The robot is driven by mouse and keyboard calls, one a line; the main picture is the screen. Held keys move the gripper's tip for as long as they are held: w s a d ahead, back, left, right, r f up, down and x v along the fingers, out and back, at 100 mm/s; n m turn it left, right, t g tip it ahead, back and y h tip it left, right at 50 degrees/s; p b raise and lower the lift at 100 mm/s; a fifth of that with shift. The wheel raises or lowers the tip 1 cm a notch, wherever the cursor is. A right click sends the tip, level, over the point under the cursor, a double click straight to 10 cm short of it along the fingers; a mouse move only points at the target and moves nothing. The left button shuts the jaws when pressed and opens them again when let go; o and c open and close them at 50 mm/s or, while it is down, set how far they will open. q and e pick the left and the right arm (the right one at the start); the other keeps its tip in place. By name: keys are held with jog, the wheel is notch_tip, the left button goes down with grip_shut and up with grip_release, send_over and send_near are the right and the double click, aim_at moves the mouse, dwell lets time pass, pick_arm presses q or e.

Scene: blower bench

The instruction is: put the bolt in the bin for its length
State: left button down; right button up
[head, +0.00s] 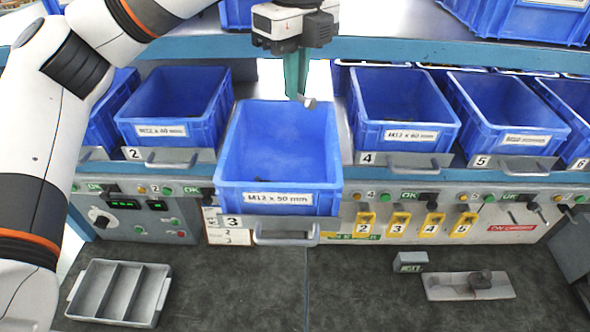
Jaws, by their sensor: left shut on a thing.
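My left gripper (298,88) points down over the back part of a blue bin labelled M12 x 50 mm (232,160). It is shut on a small grey bolt (308,102), held near the bin's back rim; the bolt's length is hard to judge. This bin has number 3 on its front and is pulled forward from its row, with a few dark bits on its floor. Bin 2 (165,131) is on the left. Bin 4, labelled M12 x 60 mm (410,134), and bin 5 (525,138) are on the right. My right gripper is not in view.
A pale plate with a dark block (482,280) and a small labelled box (410,262) are on the right. The bench middle is clear. An upper shelf with blue bins runs behind.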

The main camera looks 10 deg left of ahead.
pick_arm(q)
jog(key=f+p, duration=0.1)
jog(key=f, duration=0.6)
jog(key=f+p, duration=0.1)
jog(key=f, duration=0.5)
jog(key=shift+w+f+p, duration=0.2)
jog(key=shift+f+p, duration=0.15)
jog(key=shift+p, duration=0.05)
jog(key=shift+f, duration=0.3)
jog(key=shift+f+p, duration=0.5)
jog(key=shift+f, duration=1.6)
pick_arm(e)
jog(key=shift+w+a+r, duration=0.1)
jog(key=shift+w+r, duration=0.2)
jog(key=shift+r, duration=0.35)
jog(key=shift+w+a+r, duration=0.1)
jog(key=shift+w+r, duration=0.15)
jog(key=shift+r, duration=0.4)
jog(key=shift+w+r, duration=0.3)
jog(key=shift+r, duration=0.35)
pick_arm(q)
jog(key=c, duration=1.8)
grip_release()
jog(key=shift+f, duration=0.1)
